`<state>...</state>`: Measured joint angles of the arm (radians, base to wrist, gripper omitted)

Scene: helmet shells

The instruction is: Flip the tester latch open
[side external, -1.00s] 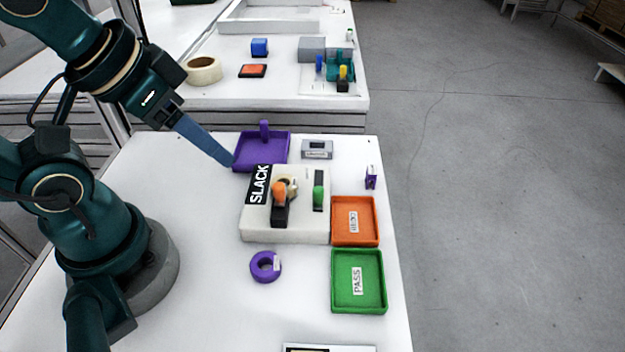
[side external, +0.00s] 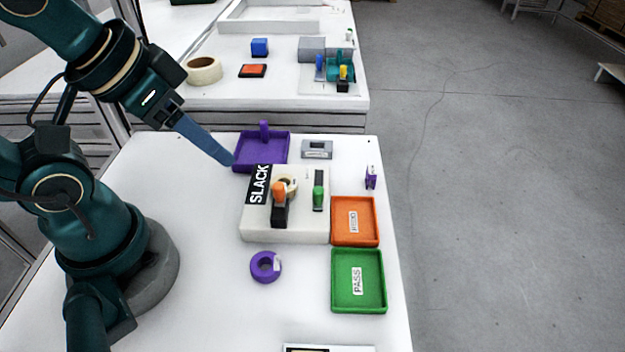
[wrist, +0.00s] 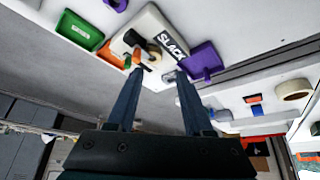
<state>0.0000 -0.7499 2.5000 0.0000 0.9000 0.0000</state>
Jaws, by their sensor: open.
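The tester (side external: 258,229) is a white block on the table with a black SLACK label; it also shows in the wrist view (wrist: 148,20). On it stand an orange-tipped lever on a black base (side external: 279,195) and a green-tipped lever in a black slot (side external: 318,196). I cannot tell which is the latch. A beige ring (side external: 292,184) sits behind the orange tip. My gripper (side external: 230,162) hangs above and left of the tester's back edge, near the purple tray. In the wrist view its two fingers (wrist: 159,74) are apart with nothing held between them.
A purple tray (side external: 245,163) with an upright tab is behind the tester. An orange tray (side external: 374,242) and a green tray (side external: 381,308) stand on the right. A purple ring (side external: 256,270) lies in front, and a grey block (side external: 317,150) behind. The table's front left is clear.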

